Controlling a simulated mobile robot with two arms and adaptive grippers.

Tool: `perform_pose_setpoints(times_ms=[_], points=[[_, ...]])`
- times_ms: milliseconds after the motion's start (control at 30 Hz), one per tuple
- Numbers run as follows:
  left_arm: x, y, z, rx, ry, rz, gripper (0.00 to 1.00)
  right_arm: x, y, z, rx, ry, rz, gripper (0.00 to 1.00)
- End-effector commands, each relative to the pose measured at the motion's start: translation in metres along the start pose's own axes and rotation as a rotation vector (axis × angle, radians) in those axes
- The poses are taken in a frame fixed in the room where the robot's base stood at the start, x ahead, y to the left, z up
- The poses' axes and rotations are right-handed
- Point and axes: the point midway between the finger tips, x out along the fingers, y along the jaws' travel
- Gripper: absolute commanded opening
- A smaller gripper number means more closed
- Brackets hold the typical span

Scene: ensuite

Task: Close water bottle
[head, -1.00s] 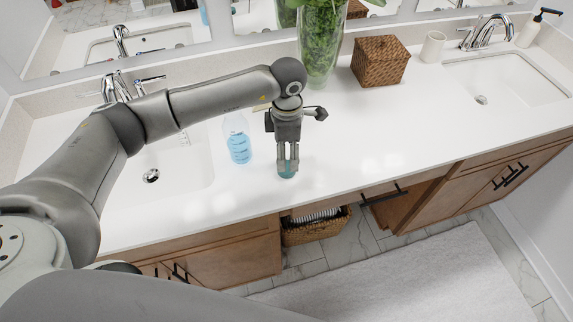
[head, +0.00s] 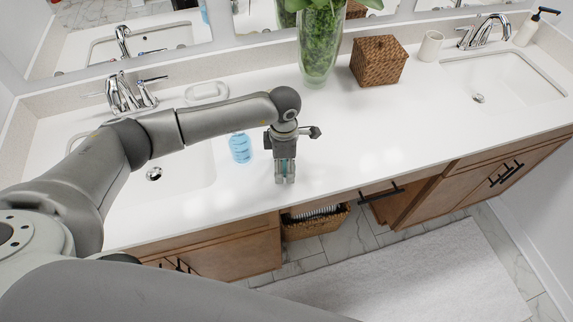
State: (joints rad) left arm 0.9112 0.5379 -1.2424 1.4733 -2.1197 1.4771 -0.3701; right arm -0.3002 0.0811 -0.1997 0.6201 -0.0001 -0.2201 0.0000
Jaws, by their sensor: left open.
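The clear bottle with light blue liquid (head: 240,148) stands upright on the white counter, left of my left gripper. My left arm hides its top, so I cannot see its mouth. My left gripper (head: 285,179) points down at the counter near the front edge, fingers open. A small teal thing (head: 285,164), perhaps the bottle's cap, shows between the fingers; most of it is hidden by them. I cannot tell whether the fingers touch it. My right gripper is not in view.
A left sink with faucet (head: 124,95) lies behind my arm. A glass vase with greenery (head: 319,50), a wicker box (head: 379,61) and a white cup (head: 431,46) stand along the back. The counter right of the gripper is clear.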

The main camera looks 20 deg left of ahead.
Motion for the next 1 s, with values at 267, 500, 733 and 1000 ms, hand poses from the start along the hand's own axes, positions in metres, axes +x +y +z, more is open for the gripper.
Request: perform_pose_setpoints(times_ms=[267,500,733,1000], points=[[-0.001,0.000,0.000,0.000,0.000,0.000,0.51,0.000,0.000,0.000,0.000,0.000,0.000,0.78],[-0.001,0.000,0.000,0.000,0.000,0.000,0.34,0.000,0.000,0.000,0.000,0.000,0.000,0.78],[-0.001,0.000,0.000,0.000,0.000,0.000,0.34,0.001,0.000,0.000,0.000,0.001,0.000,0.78],[-0.014,0.001,0.000,0.002,-0.001,0.004,0.34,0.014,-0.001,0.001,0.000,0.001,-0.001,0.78]])
